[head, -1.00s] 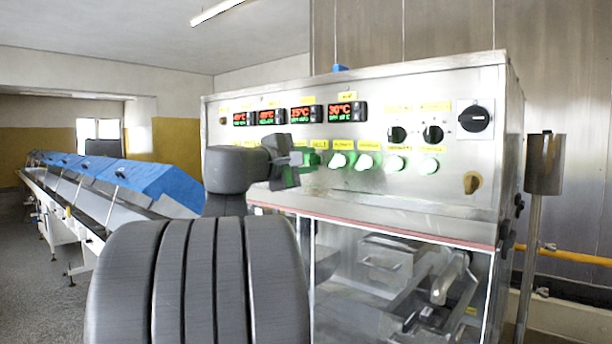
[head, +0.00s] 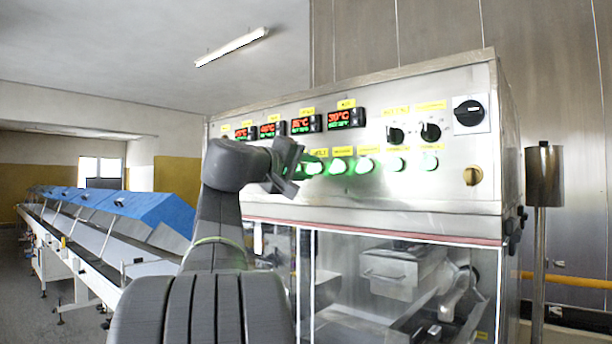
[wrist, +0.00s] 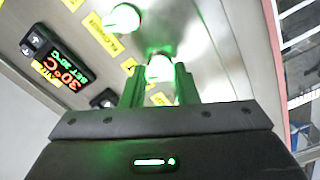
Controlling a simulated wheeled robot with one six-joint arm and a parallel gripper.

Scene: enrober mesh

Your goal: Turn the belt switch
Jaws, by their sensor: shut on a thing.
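The steel control panel (head: 400,190) has a row of lit green switches (head: 339,166) with yellow labels that are too small to read. My gripper (head: 299,166) is at the left part of this row, in front of the panel. In the wrist view, my gripper's two fingers (wrist: 160,88) are on either side of one lit green switch (wrist: 160,67) and shut on it. The fingers and the arm hide some of the row in the head view. I cannot tell from its label which switch it is.
Red-lit temperature displays (head: 346,118) sit above the row. Black knobs (head: 431,131), a rotary switch (head: 469,113) and a yellowish knob (head: 473,176) are to the right. A clear-fronted enclosure (head: 400,290) is below. A blue-covered conveyor (head: 150,208) runs at left.

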